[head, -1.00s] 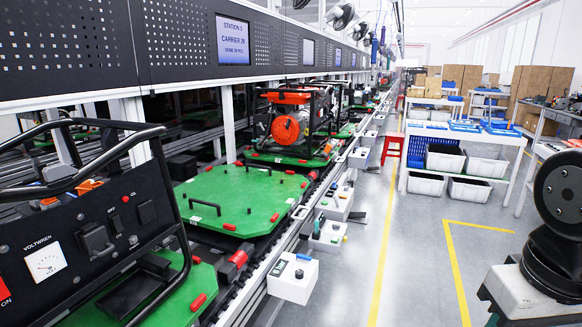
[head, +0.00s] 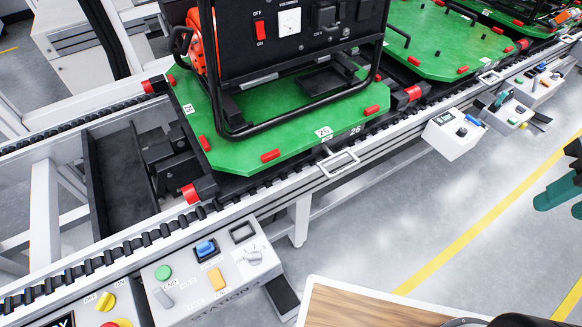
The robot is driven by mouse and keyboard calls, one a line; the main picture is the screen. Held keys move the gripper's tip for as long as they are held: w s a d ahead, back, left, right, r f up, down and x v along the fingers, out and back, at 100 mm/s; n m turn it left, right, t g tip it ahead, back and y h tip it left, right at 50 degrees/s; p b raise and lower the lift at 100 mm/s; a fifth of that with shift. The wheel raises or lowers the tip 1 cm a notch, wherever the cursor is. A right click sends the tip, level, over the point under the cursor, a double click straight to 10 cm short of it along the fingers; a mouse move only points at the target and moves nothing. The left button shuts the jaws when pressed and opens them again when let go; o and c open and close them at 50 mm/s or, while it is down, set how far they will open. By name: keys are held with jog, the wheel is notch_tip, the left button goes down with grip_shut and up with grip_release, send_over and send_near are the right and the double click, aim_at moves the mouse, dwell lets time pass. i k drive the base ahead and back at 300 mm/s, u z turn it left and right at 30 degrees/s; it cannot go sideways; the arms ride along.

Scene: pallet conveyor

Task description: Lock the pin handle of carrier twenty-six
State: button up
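Carrier 26 (head: 240,157) is a green plate with red corner pieces, marked 26 at its front edge, on the conveyor in the head view. A black generator frame (head: 300,118) stands on it. A silver loop-shaped pin handle (head: 338,160) sticks out from the rail just in front of the 26 label. Whether its pin is engaged cannot be seen. My gripper (head: 560,192), with teal fingers, shows at the right edge, partly cut off. It is well to the right of the handle and touches nothing visible.
A white control box (head: 205,268) with coloured buttons and a knob is on the front rail at lower left. Another white box (head: 454,133) hangs off the rail to the right. A wooden top (head: 360,306) is at the bottom. Grey floor with a yellow line (head: 480,228) is clear.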

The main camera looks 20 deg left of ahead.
aim_at(332, 155)
jog(key=z, duration=0.7)
jog(key=k, duration=0.55)
jog(key=u, duration=1.05)
